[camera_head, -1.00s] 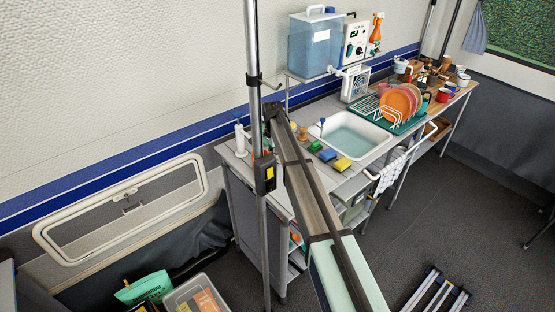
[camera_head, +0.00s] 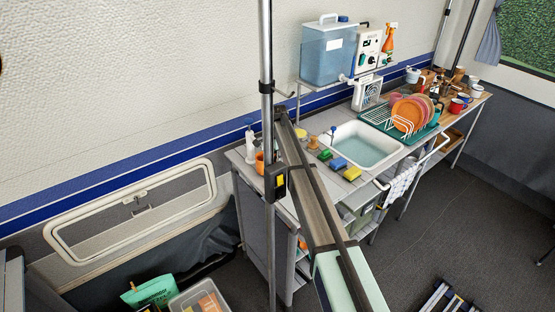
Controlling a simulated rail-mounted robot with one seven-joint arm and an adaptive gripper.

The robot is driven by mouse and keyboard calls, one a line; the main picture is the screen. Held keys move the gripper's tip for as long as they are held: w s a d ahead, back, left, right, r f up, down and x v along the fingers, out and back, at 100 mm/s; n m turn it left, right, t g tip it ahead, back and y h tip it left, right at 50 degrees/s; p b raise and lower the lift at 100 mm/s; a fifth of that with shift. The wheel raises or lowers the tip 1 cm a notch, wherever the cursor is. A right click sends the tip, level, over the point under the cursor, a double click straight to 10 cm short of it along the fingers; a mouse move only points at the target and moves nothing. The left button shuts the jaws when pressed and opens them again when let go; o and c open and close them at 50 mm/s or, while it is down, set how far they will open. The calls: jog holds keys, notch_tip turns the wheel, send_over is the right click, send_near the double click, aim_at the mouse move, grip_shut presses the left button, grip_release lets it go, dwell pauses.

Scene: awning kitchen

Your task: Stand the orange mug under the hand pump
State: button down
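A small orange mug-like thing (camera_head: 260,163) stands on the left end of the grey counter, partly hidden by the upright pole. A white pump-like bottle with a dark top (camera_head: 250,143) stands just behind it, to its left. A blue-topped fitting (camera_head: 332,133) rises at the back left rim of the sink (camera_head: 358,147). I cannot tell for certain which of these two is the hand pump. The orange thing is apart from the sink fitting. My gripper is not in view.
An upright pole (camera_head: 268,90) and a long slanting beam (camera_head: 312,185) cross in front of the counter's left part. Sponges (camera_head: 338,164) lie by the sink's front left. A plate rack (camera_head: 405,115) stands right of it. A water tank (camera_head: 328,52) sits on the shelf above.

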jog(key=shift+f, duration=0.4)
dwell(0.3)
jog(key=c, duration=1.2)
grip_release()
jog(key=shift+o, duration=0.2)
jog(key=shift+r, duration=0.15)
